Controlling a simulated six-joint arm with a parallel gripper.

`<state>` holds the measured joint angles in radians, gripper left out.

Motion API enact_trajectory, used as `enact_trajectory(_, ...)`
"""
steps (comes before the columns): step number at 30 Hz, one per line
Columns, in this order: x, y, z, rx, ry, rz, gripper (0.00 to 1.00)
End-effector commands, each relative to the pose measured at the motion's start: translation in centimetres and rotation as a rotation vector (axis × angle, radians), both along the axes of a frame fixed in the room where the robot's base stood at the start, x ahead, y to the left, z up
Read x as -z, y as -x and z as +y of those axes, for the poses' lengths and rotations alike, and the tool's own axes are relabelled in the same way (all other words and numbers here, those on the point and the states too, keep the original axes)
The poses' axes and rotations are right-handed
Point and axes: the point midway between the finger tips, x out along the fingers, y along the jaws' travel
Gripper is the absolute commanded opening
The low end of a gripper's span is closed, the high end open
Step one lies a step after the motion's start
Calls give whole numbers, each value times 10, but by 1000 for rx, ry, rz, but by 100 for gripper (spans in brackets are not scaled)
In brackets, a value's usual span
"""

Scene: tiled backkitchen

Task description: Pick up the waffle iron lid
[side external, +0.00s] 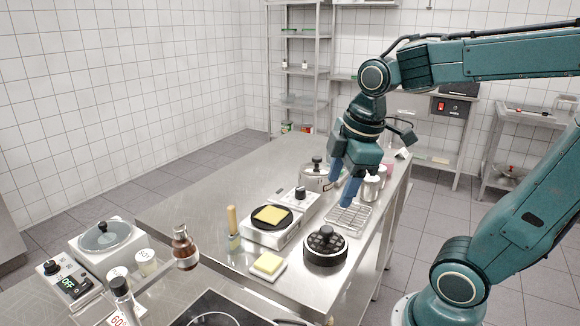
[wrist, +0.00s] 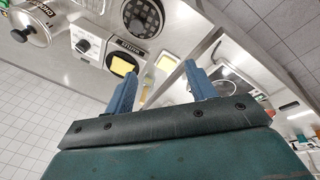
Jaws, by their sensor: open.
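The waffle iron lid (side external: 325,249) is a round black piece with a gridded top and a knob. It lies on the steel table near the right edge, apart from the base. It also appears at the top of the wrist view (wrist: 143,17). The waffle iron base (side external: 282,233) is a pale box with a dial and a round black plate, on which a yellow square (side external: 271,215) lies. My gripper (side external: 341,196) is open and empty, above the table and behind the lid. Its two blue fingers stand apart in the wrist view (wrist: 160,73).
A wire rack (side external: 349,218) lies behind the lid, below my gripper. A lidded pot (side external: 317,176) and metal canisters (side external: 371,187) stand farther back. A yellow block on a white dish (side external: 267,265) sits left of the lid. The table's back left is clear.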

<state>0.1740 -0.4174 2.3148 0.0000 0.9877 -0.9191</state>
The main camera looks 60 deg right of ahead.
Motion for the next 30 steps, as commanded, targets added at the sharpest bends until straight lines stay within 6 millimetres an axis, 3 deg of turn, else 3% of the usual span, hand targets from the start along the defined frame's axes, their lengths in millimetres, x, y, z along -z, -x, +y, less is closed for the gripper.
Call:
enact_trajectory(18,27,-43,-55,-679,69,227,55)
enact_trajectory(30,34,-49,-66,-823,62,257,55)
